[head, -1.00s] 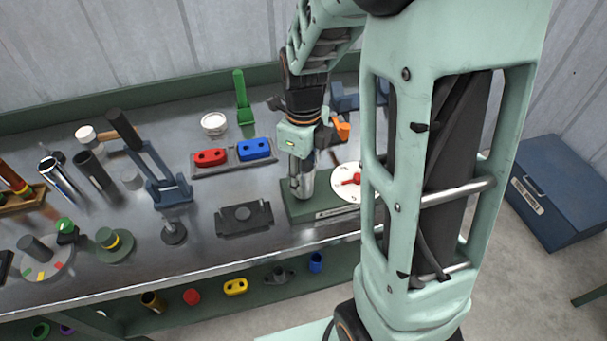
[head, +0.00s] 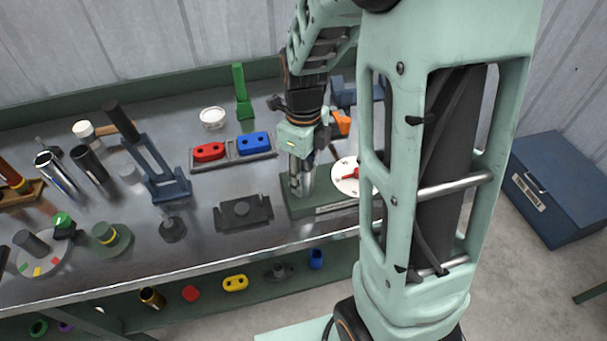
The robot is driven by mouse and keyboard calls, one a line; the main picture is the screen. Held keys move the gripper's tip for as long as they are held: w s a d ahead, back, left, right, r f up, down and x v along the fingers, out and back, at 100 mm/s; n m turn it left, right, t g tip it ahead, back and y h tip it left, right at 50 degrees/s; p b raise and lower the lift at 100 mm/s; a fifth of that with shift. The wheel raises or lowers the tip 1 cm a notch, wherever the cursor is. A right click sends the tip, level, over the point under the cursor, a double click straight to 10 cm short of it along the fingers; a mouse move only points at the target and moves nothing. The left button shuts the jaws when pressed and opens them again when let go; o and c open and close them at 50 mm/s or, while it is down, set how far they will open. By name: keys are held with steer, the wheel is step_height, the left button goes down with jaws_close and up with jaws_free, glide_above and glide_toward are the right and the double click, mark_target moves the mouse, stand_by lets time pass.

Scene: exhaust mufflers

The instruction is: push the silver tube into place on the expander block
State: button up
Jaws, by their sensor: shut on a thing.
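The silver tube (head: 308,180) stands about upright at the green expander block (head: 328,207), on the block's left part. My gripper (head: 301,168) points down from above and is shut on the silver tube. The gripper's fingers hide part of the tube, and I cannot tell how far its lower end sits on the block. The block also carries a white round dial (head: 345,184) with a red handle, to the right of the tube. My own arm hides the block's right end.
A rack with a red piece (head: 209,152) and a blue piece (head: 254,144) stands left of the gripper. A dark flat fixture (head: 231,215) lies left of the block. A blue clamp stand (head: 172,189) is farther left. An orange part (head: 341,122) is close behind the gripper.

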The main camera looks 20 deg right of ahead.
steer(key=o, duration=1.2)
steer(key=shift+c, duration=0.2)
steer(key=shift+r, duration=0.1)
